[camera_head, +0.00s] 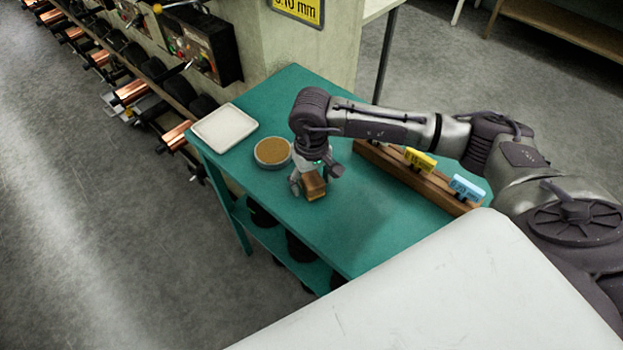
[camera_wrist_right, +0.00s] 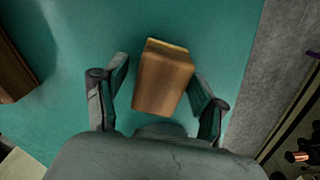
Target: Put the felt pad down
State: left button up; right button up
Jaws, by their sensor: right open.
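A wooden block with a thin yellowish layer along one edge, which looks like the felt pad (camera_head: 315,189), sits on the teal table (camera_head: 370,235) near its front edge. In the right wrist view the pad (camera_wrist_right: 163,82) lies between the two fingers of my right gripper (camera_wrist_right: 160,76), slightly tilted in the picture. The fingers are open, with a visible gap on the left side; the right finger is close to the block. In the head view my right gripper (camera_head: 311,181) is low over the table around the block. My left gripper is not in view.
A round dish with brown contents (camera_head: 272,152) stands just left of the gripper. A white tray (camera_head: 224,128) lies at the table's left corner. A wooden rack (camera_head: 440,190) with yellow and blue tagged pieces runs along the right. The table's front middle is clear.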

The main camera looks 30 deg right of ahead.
aim_at(311, 178)
jog(key=shift+r, duration=0.15)
notch_tip(311, 178, up, 12)
jog(key=b, duration=0.3)
dwell(0.4)
